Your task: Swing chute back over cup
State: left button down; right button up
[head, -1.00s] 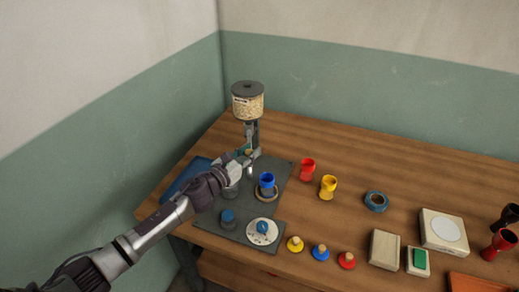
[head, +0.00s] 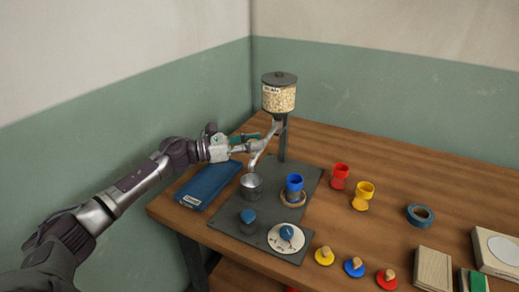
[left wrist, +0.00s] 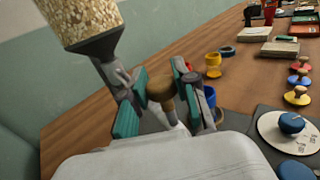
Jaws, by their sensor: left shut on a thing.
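The metal chute (head: 256,159) slopes down from under the grain hopper (head: 279,97), and its lower end is above the grey metal cup (head: 251,187). The blue goblet-shaped cup (head: 294,187) stands upright on a wooden ring to the right, apart from the chute. My left gripper (head: 250,144) is at the chute's upper part. In the left wrist view its teal-padded fingers are closed around a round wooden knob (left wrist: 160,87) on the chute. The chute's lower end is mostly hidden in that view. My right gripper is not in view.
A blue book-like block (head: 209,185) lies below my left arm. A white dial (head: 286,237) and a blue-topped knob (head: 248,217) are at the mat's front. Red (head: 340,176) and yellow (head: 363,195) cups stand right. The table behind them is clear.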

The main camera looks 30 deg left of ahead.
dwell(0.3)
pick_arm(q)
jog(key=c, duration=0.9)
grip_release()
jog(key=shift+a, duration=0.1)
jog(key=shift+o, duration=0.2)
jog(key=shift+s+a, duration=0.1)
jog(key=v, duration=1.1)
jog(key=shift+s+a, duration=0.25)
